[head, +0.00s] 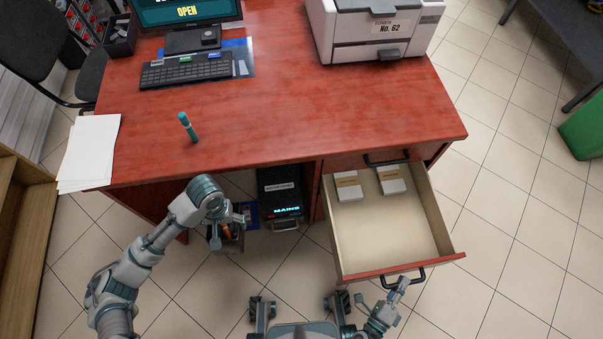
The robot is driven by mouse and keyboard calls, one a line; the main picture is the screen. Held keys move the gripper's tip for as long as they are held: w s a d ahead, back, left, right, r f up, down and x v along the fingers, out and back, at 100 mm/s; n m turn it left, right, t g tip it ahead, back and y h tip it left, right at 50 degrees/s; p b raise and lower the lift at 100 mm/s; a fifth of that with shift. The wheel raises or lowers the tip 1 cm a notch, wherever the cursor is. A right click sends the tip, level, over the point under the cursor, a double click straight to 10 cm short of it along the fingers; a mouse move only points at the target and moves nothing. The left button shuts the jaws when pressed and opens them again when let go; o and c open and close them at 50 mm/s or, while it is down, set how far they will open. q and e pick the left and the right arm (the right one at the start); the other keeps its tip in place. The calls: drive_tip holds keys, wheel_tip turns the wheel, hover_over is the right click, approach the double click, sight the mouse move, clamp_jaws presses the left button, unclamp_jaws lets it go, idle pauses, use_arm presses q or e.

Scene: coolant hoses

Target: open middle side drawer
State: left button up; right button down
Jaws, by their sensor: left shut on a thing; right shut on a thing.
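The side drawer (390,228) of the red wooden desk is pulled well out, below a closed upper drawer with a black handle (387,159). Its pale inside shows two small white boxes (347,187) at the back. My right gripper (399,284) is shut on the black handle (416,276) at the front of the open drawer. My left gripper (238,222) is at the desk's front edge, left of the drawer, shut on what looks like a small dark caddy (230,243) with orange items in it. Its fingertips are partly hidden. Any lower drawer is hidden.
The desk top (290,120) bears a keyboard (187,71), a monitor (186,12), a printer (372,28), a teal marker (187,126) and papers (90,150). A black box marked MAINS (281,190) stands under the desk.

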drive_tip(key=shift+s+d+f, duration=0.15)
drive_tip(key=shift+d, duration=0.1)
drive_tip(key=c, duration=1.3)
unclamp_jaws()
drive_tip(key=shift+o, duration=0.8)
drive_tip(key=shift+d, duration=0.2)
drive_tip(key=v, duration=0.7)
drive_tip(key=shift+s+a+f, duration=0.15)
drive_tip(key=shift+s+a, duration=0.15)
